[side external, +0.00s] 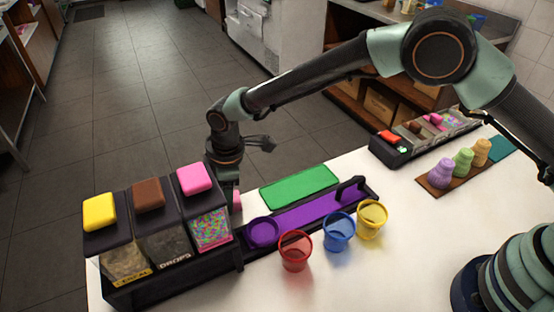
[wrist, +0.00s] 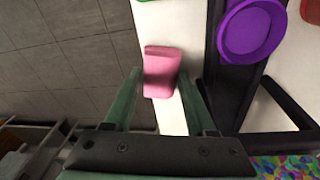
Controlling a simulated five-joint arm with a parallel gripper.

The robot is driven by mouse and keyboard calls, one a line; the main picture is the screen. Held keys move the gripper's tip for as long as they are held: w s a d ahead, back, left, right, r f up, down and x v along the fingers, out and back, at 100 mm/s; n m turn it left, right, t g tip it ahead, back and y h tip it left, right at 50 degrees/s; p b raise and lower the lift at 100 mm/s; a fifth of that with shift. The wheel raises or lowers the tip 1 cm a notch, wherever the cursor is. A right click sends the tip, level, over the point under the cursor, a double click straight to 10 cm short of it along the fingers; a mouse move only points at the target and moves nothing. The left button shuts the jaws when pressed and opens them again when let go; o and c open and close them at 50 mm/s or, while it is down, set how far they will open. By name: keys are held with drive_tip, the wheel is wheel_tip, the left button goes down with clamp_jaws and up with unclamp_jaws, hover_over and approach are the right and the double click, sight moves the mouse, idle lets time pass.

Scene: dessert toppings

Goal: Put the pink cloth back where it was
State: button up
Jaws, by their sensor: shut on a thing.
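The pink cloth (wrist: 162,73) is a small, block-like piece between my fingertips in the wrist view, at the edge of the white counter. A bit of it shows in the side view (side external: 237,199), beside the dispensers. My gripper (wrist: 160,80) is shut on it and points down. In the side view my fingers are mostly hidden behind the pink-lidded dispenser (side external: 210,229). Whether the cloth touches the counter I cannot tell.
Dispensers with yellow, brown and pink lids stand in a black rack (side external: 175,284) close by. A purple tray (side external: 305,213) with a purple cup (side external: 263,232) and a green mat (side external: 299,187) lie to the right. Red (side external: 295,252), blue (side external: 339,232) and yellow (side external: 371,220) cups stand in front.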

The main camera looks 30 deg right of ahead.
drive_tip(key=shift+f, duration=0.15)
drive_tip(key=o, duration=1.3)
drive_tip(key=shift+o, duration=0.2)
